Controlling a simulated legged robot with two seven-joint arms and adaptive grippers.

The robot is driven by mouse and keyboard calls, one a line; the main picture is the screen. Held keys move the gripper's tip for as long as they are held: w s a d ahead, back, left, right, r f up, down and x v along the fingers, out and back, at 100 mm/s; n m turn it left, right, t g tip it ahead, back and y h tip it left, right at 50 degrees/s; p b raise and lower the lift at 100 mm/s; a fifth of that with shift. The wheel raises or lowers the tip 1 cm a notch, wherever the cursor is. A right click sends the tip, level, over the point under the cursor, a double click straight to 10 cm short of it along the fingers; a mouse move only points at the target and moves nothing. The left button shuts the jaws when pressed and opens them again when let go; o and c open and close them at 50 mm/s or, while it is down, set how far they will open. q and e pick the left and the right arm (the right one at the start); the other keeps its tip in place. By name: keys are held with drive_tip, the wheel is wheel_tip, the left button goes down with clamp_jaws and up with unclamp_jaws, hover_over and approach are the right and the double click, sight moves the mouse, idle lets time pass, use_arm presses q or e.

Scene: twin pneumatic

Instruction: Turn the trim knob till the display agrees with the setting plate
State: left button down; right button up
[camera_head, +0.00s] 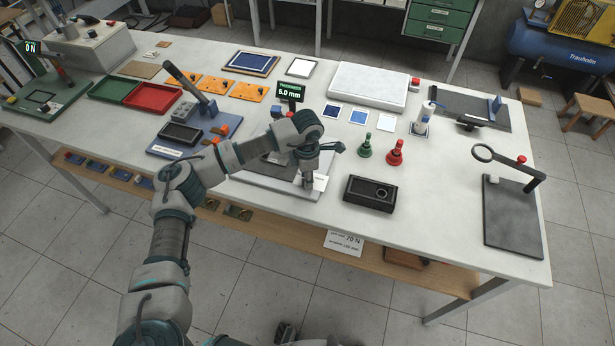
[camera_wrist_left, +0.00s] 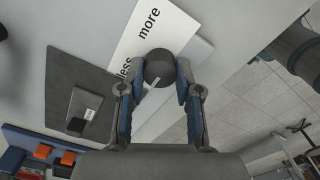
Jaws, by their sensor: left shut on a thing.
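The trim knob (camera_wrist_left: 159,64) is a dark round knob with a pale line on it, beside a white label (camera_wrist_left: 150,30) reading "less" and "more". My left gripper (camera_wrist_left: 160,78) is shut on the knob, one finger on each side. In the head view my left gripper (camera_head: 308,178) points down at the fixture's near right side and hides the knob. The display (camera_head: 290,91) stands behind the arm and reads "5.0 mm". A white plate (camera_head: 344,243) on the bench's front edge seems to read "70 N"; its smaller line is unclear.
A black box (camera_head: 370,194) and green (camera_head: 365,146) and red (camera_head: 396,152) stamp-like pieces stand right of the gripper. A blue fixture with a lever (camera_head: 190,83) stands to the left. Another display (camera_head: 30,47) reads "0 N".

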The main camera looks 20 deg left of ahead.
use_arm(q)
drive_tip(key=shift+w+a+r, duration=0.1)
drive_tip(key=c, duration=0.8)
unclamp_jaws()
wheel_tip(320, 180, up, 12)
drive_tip(key=shift+f, duration=0.1)
